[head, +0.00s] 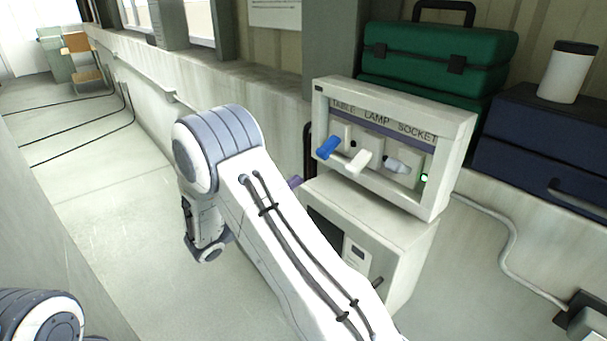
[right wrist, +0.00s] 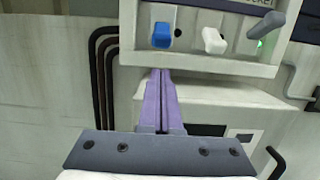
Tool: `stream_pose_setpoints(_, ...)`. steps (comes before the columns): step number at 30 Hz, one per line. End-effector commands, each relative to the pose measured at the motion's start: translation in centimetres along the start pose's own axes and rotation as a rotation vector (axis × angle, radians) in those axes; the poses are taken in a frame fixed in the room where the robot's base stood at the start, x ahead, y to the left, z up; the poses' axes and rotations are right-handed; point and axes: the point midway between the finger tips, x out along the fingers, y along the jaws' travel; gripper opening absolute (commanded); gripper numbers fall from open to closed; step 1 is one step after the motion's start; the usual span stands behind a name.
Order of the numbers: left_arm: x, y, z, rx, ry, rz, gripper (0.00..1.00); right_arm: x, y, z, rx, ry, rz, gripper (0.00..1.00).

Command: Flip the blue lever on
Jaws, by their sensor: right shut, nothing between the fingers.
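The blue lever (head: 328,147) is the leftmost of three levers on a pale panel (head: 451,140) marked TABLE, LAMP, SOCKET. It sits under the word TABLE and juts out from the panel. In the right wrist view the blue lever (right wrist: 161,37) hangs at the panel's lower part, its wide end low. My right gripper (right wrist: 160,72) is shut and empty, its purple fingers together just below the blue lever in that view; I cannot tell the gap in depth. In the head view my arm mostly hides the right gripper (head: 295,182). My left gripper is out of view.
A white lever (head: 358,161) is close right of the blue one. A grey lever (head: 397,166) is farther right, by a lit green light (head: 424,177). The panel stands on a pale cabinet (head: 400,245). A green toolbox (head: 430,50) is behind.

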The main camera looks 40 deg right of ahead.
Motion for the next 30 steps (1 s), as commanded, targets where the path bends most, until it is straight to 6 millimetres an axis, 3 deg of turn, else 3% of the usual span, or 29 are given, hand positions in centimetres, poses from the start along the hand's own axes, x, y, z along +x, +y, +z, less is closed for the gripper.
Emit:
stream_pose_setpoints(9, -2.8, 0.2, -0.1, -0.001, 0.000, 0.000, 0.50, 5.9, -0.2, 0.4, -0.002, 0.000, -0.005, 0.00)
stream_pose_setpoints(15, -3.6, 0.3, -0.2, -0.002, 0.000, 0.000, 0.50, 8.3, -0.1, 0.2, -0.001, 0.001, -0.003, 0.00)
stream_pose_setpoints(30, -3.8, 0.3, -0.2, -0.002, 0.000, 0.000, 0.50, 8.8, 0.0, 0.1, 0.001, 0.003, 0.000, 0.00)
